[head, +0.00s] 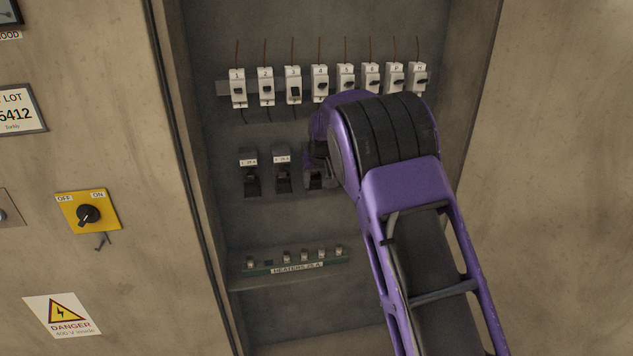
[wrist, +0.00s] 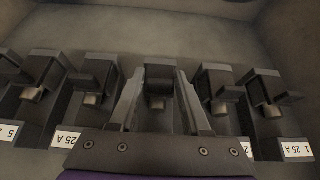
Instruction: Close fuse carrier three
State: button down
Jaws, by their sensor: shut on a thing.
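In the wrist view the fuse carriers stand in a row, seen upside down. Fuse carrier three (wrist: 160,88) is the dark block in the middle, between the two fingers of my gripper (wrist: 160,76). The fingers are shut on it, one on each side. A bit of copper-coloured metal shows under the block. Its label is hidden behind my gripper. In the head view my gripper (head: 320,172) is at the third place of the fuse row and covers most of that carrier. I cannot tell how far the carrier is swung in.
Carriers one (wrist: 268,88) and two (wrist: 220,84) stand close on the right in the wrist view, carrier four (wrist: 95,78) close on the left. Numbered white breakers (head: 293,88) run above the fuse row, and a green terminal strip (head: 295,265) is below. The cabinet's side walls flank the recess.

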jog(key=shift+w, duration=0.1)
dwell(0.4)
jog(key=c, duration=0.6)
grip_release()
jog(key=shift+o, duration=0.2)
jog(key=shift+r, duration=0.1)
jog(key=v, duration=1.7)
jog(key=shift+w+r, duration=0.2)
jog(key=shift+a, duration=0.1)
jog(key=shift+s, duration=0.1)
